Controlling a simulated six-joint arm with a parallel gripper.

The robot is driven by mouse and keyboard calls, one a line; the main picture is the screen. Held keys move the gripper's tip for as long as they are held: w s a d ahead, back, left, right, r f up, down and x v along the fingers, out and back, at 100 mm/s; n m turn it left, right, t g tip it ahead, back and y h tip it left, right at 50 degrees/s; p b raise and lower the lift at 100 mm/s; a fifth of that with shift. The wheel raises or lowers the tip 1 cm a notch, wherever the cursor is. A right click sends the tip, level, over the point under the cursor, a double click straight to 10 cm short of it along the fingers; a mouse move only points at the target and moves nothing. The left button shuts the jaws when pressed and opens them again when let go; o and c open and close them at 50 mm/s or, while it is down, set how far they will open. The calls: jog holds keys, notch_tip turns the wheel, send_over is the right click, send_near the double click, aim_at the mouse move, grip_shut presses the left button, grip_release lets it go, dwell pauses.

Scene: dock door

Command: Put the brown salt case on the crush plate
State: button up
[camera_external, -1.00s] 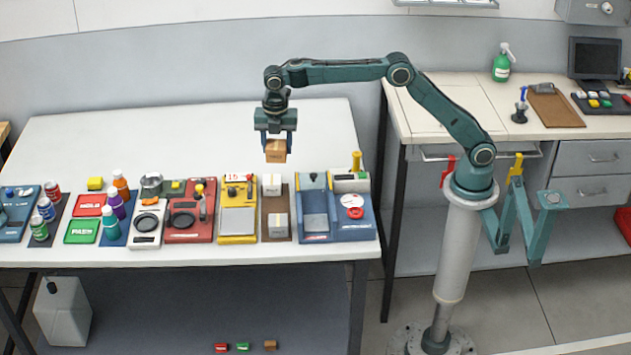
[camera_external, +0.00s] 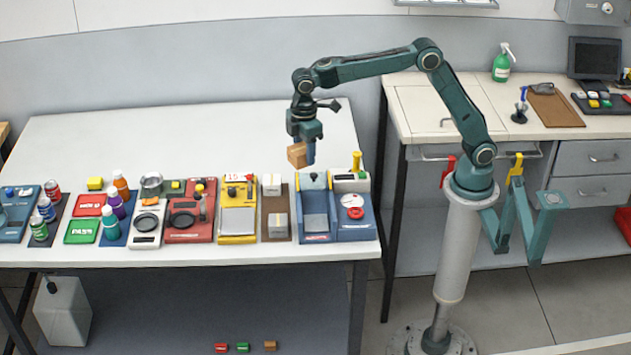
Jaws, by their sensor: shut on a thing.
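My gripper (camera_external: 304,153) is shut on the brown salt case (camera_external: 297,155), a small brown box held in the air above the back of the blue station. The case looks slightly tilted or turned. The blue station has a grey plate (camera_external: 315,222) at its front, which looks like the crush plate. The plate looks bare, and the case is above and behind it, apart from it. The far side of the case is hidden by the fingers.
Right of the plate is a blue unit with a red button (camera_external: 355,213) and a yellow-topped post (camera_external: 357,160). Left of it, a brown mat (camera_external: 289,233) bears white boxes, beside a yellow device (camera_external: 237,226). The back of the white table (camera_external: 180,135) is clear.

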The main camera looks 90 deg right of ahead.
aim_at(320, 221)
jog(key=s+m, duration=0.1)
jog(key=s+a+m, duration=0.1)
jog(key=m, duration=0.1)
jog(key=s+a+m, duration=0.1)
jog(key=s+m, duration=0.1)
jog(key=shift+r, duration=0.15)
notch_tip(320, 221, down, 20)
dwell(1.3)
jog(key=o, duration=1.1)
jog(key=shift+c, duration=0.2)
notch_tip(320, 221, up, 12)
